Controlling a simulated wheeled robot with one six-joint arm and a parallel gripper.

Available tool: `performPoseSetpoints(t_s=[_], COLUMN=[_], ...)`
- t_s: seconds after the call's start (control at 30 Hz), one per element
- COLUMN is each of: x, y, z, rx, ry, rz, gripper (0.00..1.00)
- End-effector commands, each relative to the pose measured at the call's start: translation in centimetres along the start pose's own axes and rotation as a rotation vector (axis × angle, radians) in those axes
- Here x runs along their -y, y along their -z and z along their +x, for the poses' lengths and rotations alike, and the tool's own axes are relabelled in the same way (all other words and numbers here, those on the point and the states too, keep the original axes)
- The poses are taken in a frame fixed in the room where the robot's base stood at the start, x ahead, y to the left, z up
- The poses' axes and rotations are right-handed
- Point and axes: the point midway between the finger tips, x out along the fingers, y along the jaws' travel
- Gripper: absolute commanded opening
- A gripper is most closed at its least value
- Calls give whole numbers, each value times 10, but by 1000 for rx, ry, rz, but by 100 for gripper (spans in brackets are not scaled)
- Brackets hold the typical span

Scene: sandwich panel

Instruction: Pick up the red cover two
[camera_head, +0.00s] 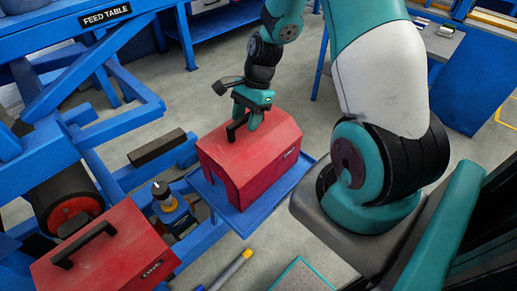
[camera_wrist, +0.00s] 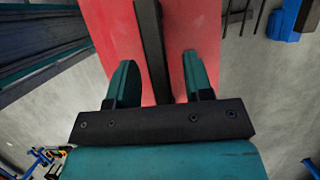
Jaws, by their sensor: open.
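A red cover (camera_head: 254,158) with a black bar handle on top sits on a small blue platform (camera_head: 236,222) in the middle of the head view. My gripper (camera_head: 247,119) is directly above it, with its fingers around the handle. In the wrist view my gripper (camera_wrist: 158,82) is open. The black handle (camera_wrist: 152,40) lies between the two teal fingers, with a gap on each side, over the red top (camera_wrist: 207,45). A second red cover (camera_head: 108,258) with a black handle stands at the lower left of the head view. I cannot tell which cover is number two.
A blue frame labelled FEED TABLE (camera_head: 105,15) rises at the upper left. A dark roller (camera_head: 65,195) and a yellow and black power tool (camera_head: 165,197) are near the second cover. A yellow and grey stick (camera_head: 230,270) lies below the platform. Grey floor shows behind the platform.

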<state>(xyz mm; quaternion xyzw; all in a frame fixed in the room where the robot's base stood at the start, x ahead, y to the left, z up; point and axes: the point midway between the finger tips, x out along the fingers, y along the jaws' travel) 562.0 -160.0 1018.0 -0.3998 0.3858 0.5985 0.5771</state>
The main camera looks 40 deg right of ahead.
Motion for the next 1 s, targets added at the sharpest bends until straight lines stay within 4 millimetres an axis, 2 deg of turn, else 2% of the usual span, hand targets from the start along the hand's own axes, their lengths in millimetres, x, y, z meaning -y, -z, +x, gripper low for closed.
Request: performPoseSetpoints(t_s=[0.8, 0.83, 1.0], x=[0, 0, 0], y=[2, 2, 2], z=[4, 4, 4], rx=[0, 0, 0], ry=[1, 1, 0], rz=[0, 0, 0], gripper=[47, 44, 5])
